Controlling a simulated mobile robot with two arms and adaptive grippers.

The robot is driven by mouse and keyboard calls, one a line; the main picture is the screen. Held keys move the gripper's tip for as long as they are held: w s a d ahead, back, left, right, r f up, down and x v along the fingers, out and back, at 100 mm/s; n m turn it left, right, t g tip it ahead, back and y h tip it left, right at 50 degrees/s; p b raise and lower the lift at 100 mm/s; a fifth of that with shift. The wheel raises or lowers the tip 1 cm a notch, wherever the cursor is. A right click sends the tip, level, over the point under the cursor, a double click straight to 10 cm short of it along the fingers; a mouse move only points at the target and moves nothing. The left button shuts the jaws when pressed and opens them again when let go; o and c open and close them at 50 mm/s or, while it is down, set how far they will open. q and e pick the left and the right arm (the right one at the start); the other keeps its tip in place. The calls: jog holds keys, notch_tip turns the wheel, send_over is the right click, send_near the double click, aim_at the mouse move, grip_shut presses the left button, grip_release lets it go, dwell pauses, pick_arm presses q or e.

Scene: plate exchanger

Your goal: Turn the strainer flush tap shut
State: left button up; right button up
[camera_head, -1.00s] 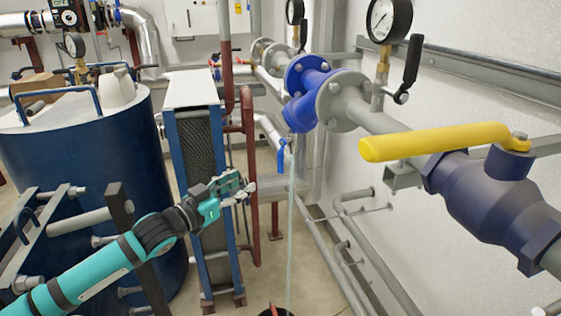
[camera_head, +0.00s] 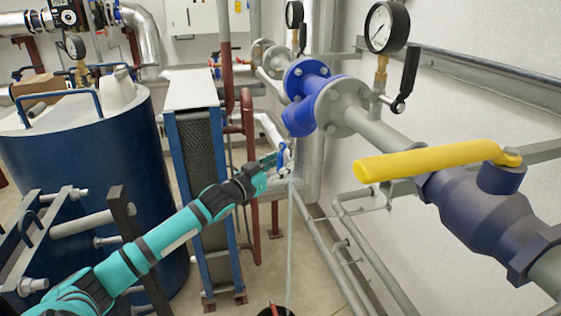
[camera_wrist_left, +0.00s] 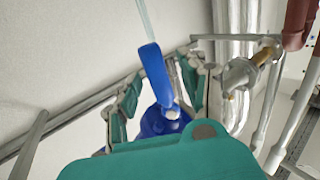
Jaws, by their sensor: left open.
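The strainer flush tap has a small blue lever handle (camera_head: 282,154), hanging under the blue strainer (camera_head: 302,116) on the wall pipe. In the left wrist view the handle (camera_wrist_left: 151,68) points up the picture, between my fingers. The strainer body (camera_wrist_left: 158,124) shows behind it. My left gripper (camera_head: 275,164) is at the tap. In the wrist view its teal fingers (camera_wrist_left: 162,92) stand open, one on each side of the handle; contact cannot be told. A thin pale stream (camera_head: 290,235) runs down from the tap. My right gripper is out of view.
A large yellow lever (camera_head: 425,160) on a dark blue valve stands at the right. A plate exchanger (camera_head: 197,90) and a blue tank (camera_head: 95,160) stand left. Grey pipes run along the wall. A dark bucket (camera_head: 276,311) sits on the floor below the stream.

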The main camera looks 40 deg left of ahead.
pick_arm(q)
jog(key=shift+w, duration=0.45)
grip_shut()
dwell(0.3)
